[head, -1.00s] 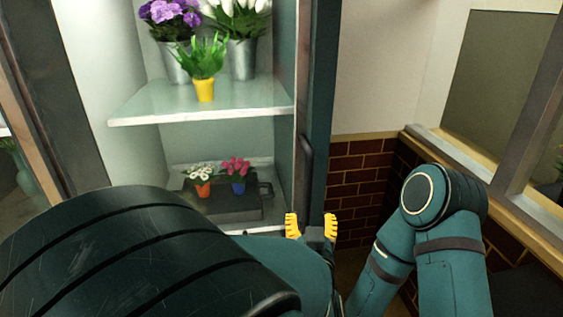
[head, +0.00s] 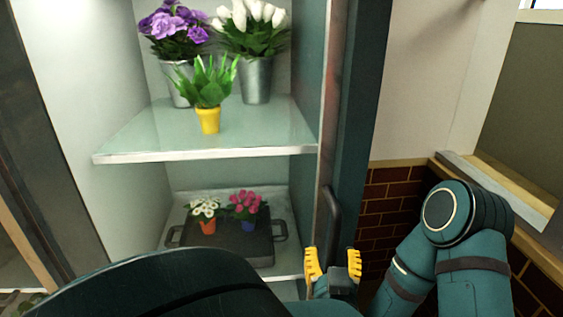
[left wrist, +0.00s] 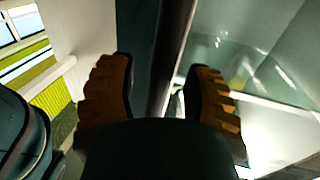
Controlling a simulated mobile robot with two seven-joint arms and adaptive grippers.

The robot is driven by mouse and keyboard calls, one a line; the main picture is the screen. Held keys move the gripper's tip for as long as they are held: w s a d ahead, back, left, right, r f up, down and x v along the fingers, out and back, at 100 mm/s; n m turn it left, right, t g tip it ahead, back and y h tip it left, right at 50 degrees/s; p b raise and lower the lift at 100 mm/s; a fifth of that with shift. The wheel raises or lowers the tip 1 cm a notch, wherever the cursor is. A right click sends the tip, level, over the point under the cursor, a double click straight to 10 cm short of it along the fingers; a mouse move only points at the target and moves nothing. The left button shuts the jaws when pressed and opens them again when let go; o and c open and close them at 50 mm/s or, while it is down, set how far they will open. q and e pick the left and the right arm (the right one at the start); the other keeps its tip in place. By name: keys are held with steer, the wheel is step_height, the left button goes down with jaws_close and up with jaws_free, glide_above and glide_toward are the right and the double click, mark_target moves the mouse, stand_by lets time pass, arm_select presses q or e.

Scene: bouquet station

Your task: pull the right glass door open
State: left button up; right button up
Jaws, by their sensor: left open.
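The right glass door shows its dark teal frame (head: 362,90) upright along the right side of the cabinet in the head view. Its dark bar handle (head: 333,215) stands upright on that frame. My left gripper (head: 332,262) is open, with yellow fingertips just below the handle in the picture. In the left wrist view my left gripper (left wrist: 163,95) has its two fingers apart, and a dark upright bar (left wrist: 172,50) shows between them. I cannot tell whether the fingers touch it. My right arm is at the right of the head view; its gripper is out of sight.
The cabinet holds a glass shelf (head: 130,155) with purple flowers (head: 175,35), white tulips (head: 252,30) and a yellow pot (head: 208,120). A brick wall (head: 390,205) is right of the door.

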arm_select(q)
steer(key=shift+w, duration=0.2)
steer(key=shift+s, duration=0.1)
jaws_close()
